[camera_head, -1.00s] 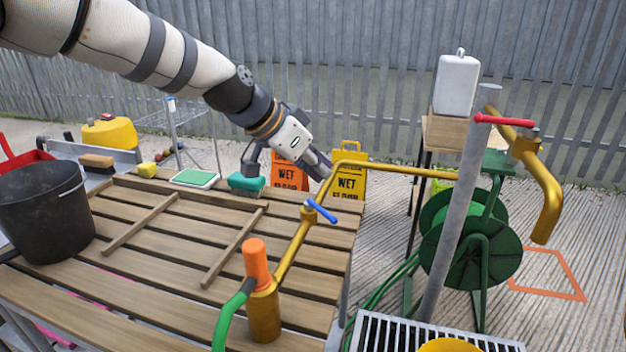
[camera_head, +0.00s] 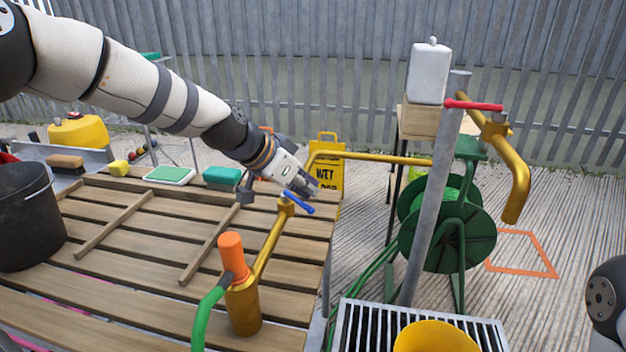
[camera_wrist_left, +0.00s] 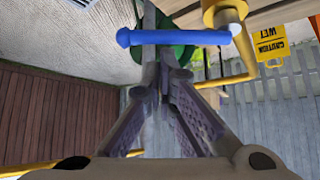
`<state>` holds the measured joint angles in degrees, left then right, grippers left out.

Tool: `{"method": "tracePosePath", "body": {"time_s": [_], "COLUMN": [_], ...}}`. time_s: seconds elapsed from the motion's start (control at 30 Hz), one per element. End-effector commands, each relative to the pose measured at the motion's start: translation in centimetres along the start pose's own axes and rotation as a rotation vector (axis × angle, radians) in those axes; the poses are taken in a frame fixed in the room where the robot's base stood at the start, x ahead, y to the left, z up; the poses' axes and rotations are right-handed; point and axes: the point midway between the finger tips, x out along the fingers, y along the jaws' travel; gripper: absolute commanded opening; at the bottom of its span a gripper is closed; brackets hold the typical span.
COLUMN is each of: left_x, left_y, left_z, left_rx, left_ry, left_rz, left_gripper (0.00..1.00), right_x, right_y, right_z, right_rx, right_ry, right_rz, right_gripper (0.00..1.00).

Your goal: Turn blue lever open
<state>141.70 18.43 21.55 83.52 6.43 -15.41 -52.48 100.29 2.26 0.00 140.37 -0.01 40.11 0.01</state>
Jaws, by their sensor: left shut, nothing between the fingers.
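The blue lever (camera_head: 298,203) sits on top of a valve on the gold pipe (camera_head: 272,238), above the wooden slatted table. It lies aslant, its right end lower in the head view. My left gripper (camera_head: 314,187) is shut and empty, close beside the lever on its far side. In the left wrist view the blue lever (camera_wrist_left: 175,38) runs across the picture just beyond the fingertips (camera_wrist_left: 165,78), with its valve at the right end. I cannot tell whether the fingers touch it. My right gripper is out of view.
A gold pipe with an orange fitting (camera_head: 231,252) and green hose stands at the table's front. A grey post (camera_head: 432,195) with a red lever (camera_head: 474,105) and a green hose reel (camera_head: 470,235) stand right. A yellow wet-floor sign (camera_head: 328,160) is behind the gripper.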

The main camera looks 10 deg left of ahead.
Motion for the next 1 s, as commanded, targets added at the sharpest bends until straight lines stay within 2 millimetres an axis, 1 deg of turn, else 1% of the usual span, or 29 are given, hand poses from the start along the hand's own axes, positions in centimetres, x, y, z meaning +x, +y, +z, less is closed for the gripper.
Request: {"method": "tracePosePath", "body": {"time_s": [0.37,1.0], "left_x": [0.2,0.1], "left_y": [0.0,0.0], "left_z": [0.3,0.6], "left_rx": [0.002,0.088], "left_ry": [-0.004,-0.005], "left_rz": [0.006,0.088], "left_gripper": [0.00,0.00], "right_x": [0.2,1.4], "right_y": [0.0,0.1], "right_z": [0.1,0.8], "right_rx": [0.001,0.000], "right_ry": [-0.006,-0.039], "right_rz": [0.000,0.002], "right_gripper": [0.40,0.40]}}
